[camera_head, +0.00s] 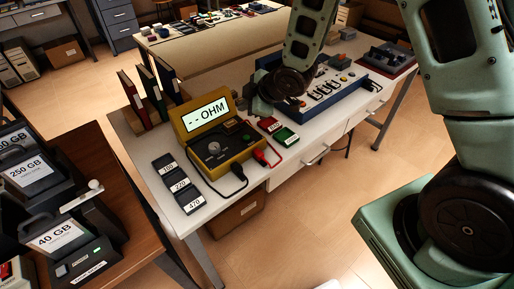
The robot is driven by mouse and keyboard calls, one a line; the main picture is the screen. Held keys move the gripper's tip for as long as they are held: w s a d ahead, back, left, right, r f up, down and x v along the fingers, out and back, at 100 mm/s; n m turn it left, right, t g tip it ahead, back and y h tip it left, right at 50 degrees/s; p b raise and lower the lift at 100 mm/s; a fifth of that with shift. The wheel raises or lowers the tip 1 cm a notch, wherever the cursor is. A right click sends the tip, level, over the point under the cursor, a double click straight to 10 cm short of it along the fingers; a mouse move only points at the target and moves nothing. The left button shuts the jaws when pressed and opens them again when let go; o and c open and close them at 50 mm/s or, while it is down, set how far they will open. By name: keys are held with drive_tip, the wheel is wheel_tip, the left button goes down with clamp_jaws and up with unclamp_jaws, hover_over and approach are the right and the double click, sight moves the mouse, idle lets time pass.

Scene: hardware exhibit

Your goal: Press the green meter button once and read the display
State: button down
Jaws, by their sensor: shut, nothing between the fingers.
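The yellow meter (184,136) stands on the white bench in the middle of the view. Its lit display (206,115) reads "- - OHM". A small green button (246,138) shows on the right of its sloping panel, with a grey knob (214,148) to the left. My gripper (261,106) is at the end of my arm, just right of the display and behind the button in the picture. It is shut and empty; its fingertips are hard to make out. I see no clear contact with the button.
Black and red leads (262,157) plug into the meter's front. Red and green blocks (286,137) lie to its right, and a blue panel (325,91) beyond. Blocks marked 100, 220 and 470 (180,186) lie left. Binders (131,96) stand behind.

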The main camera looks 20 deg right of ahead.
sight(249, 138)
drive_tip(key=shift+s+d+f, duration=0.15)
drive_tip(key=shift+d+f, duration=0.1)
drive_tip(key=shift+d, duration=0.2)
wheel_tip(249, 138, down, 9)
drive_tip(key=b, duration=0.7)
drive_tip(key=shift+r, duration=0.1)
idle(1.8)
drive_tip(key=shift+f+b, duration=0.4)
drive_tip(key=shift+b, duration=0.1)
drive_tip(key=shift+f+b, duration=0.4)
drive_tip(key=shift+f, duration=0.1)
idle(0.5)
drive_tip(key=shift+r, duration=0.1)
drive_tip(key=shift+r+p, duration=0.65)
drive_tip(key=shift+r, duration=0.2)
